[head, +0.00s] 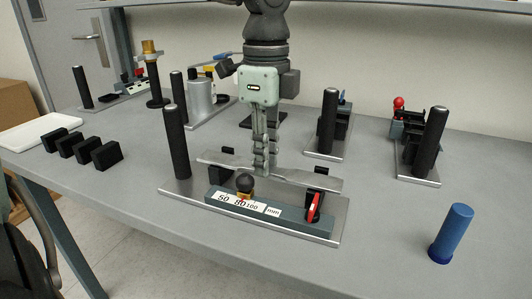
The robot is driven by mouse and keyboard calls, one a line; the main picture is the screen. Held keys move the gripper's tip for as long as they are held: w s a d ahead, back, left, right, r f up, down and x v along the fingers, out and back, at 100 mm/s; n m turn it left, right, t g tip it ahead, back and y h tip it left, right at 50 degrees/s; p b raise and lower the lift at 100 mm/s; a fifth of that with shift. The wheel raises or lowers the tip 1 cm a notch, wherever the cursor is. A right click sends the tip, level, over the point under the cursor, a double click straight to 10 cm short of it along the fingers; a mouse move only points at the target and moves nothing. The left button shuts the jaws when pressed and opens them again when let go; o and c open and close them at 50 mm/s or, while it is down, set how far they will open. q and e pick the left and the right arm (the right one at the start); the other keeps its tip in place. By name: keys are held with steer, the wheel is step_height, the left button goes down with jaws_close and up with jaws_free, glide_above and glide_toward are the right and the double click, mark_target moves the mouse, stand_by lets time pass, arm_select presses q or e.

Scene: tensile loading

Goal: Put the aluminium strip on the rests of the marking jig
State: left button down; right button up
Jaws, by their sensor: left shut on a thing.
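The aluminium strip (215,158) is a flat silver bar, wider at its ends, lying crosswise over the marking jig (185,187). My left gripper (265,165) points down and is shut on the strip's middle. Black blocks (217,174) show under and behind the strip's ends. I cannot tell whether the strip touches the rests. My right gripper is not in view.
A tall black post (174,142) stands on the jig's back left. Other fixtures with black posts (327,122) (429,143) stand behind and to the right. A blue cylinder (450,233) stands at the front right. Several black blocks (105,154) and a white tray (38,131) are at left.

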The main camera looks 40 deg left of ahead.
arm_select(q)
steer(key=shift+f, duration=0.1)
steer(key=c, duration=1.6)
jaws_free()
steer(key=shift+c, duration=0.2)
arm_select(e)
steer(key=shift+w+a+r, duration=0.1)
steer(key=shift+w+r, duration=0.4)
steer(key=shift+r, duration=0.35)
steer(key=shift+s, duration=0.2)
arm_select(q)
steer(key=shift+r, duration=0.45)
step_height(320, 180, up, 12)
steer(key=shift+f, duration=0.25)
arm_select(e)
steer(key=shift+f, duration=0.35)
